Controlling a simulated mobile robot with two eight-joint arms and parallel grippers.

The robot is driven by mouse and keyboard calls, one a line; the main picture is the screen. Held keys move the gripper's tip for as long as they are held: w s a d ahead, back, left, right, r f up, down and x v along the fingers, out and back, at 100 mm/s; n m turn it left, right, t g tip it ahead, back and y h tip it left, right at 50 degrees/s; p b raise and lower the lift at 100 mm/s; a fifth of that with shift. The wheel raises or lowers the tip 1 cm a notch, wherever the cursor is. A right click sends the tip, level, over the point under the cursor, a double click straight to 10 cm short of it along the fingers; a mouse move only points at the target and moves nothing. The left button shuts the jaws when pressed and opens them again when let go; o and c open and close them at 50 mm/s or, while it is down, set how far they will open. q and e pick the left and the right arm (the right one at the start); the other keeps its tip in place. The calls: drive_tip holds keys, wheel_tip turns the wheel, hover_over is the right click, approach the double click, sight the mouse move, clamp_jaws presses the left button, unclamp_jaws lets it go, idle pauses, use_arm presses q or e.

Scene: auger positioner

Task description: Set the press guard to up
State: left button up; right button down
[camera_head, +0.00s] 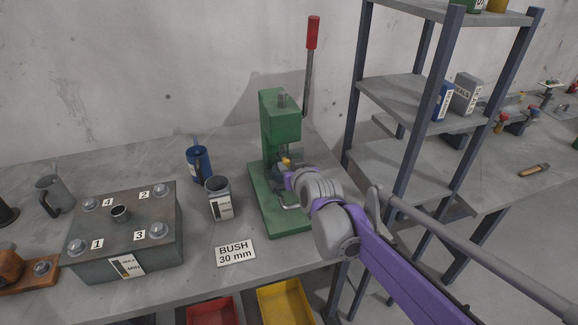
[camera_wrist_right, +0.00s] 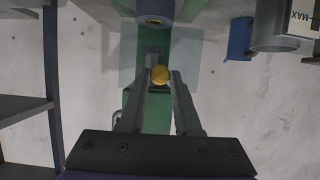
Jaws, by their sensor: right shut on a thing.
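The green press (camera_head: 281,130) stands on the bench with its red-handled lever (camera_head: 312,35) pointing up. In the right wrist view, the press guard (camera_wrist_right: 189,62) is a clear, see-through panel in front of the green press body, with a yellow knob (camera_wrist_right: 160,75). My right gripper (camera_head: 287,164) is at the front of the press; its two fingers (camera_wrist_right: 160,80) are shut on the yellow knob. The guard's panel is hard to make out in the head view, where my wrist partly hides the press front. My left gripper is not in view.
A blue mug (camera_head: 199,164) and a grey labelled cup (camera_head: 218,199) stand left of the press. A BUSH 30 mm card (camera_head: 234,252) lies in front. A numbered metal block (camera_head: 125,235) sits further left. A shelf rack (camera_head: 408,150) stands close on the right.

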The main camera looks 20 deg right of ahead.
use_arm(q)
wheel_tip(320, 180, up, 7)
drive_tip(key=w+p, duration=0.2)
drive_tip(key=p, duration=0.3)
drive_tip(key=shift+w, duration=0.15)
use_arm(e)
wheel_tip(320, 180, up, 9)
drive_tip(key=c, duration=0.6)
unclamp_jaws()
drive_tip(key=v, duration=1)
drive_tip(key=shift+s+r, duration=0.2)
drive_tip(key=shift+s, duration=0.15)
